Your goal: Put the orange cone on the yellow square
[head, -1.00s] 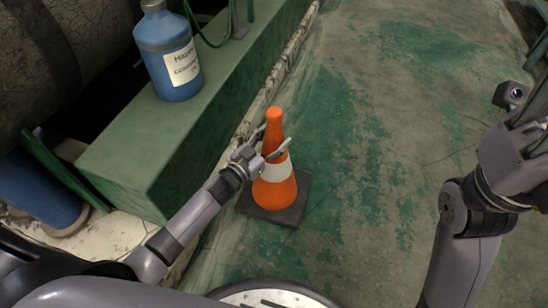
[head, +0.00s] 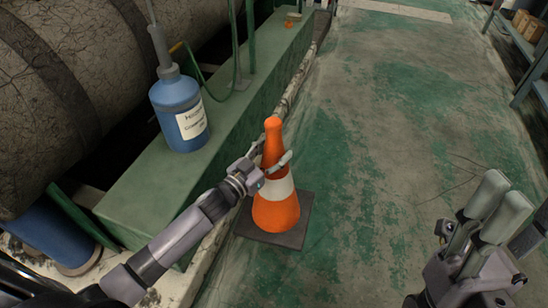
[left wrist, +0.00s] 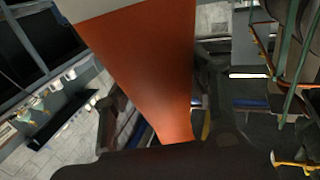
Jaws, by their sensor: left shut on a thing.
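The orange cone (head: 276,212) has a white band and a dark square base. It stands upright in the head view, just right of the green ledge; I cannot tell whether its base touches the floor. My left gripper (head: 272,168) is shut on its upper part, with a finger on each side. In the left wrist view the cone's orange body (left wrist: 150,70) fills the middle, between the dark fingers. My right gripper (head: 485,220) is at the lower right with its fingers pointing up, and no object shows in it. No yellow square shows in any view.
A blue labelled bottle (head: 182,112) stands on the green ledge (head: 140,195) at the left, beside a large dark tank (head: 50,80). Open green-grey floor (head: 400,130) lies right of the cone. A shelf with boxes (head: 525,28) is at the far right.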

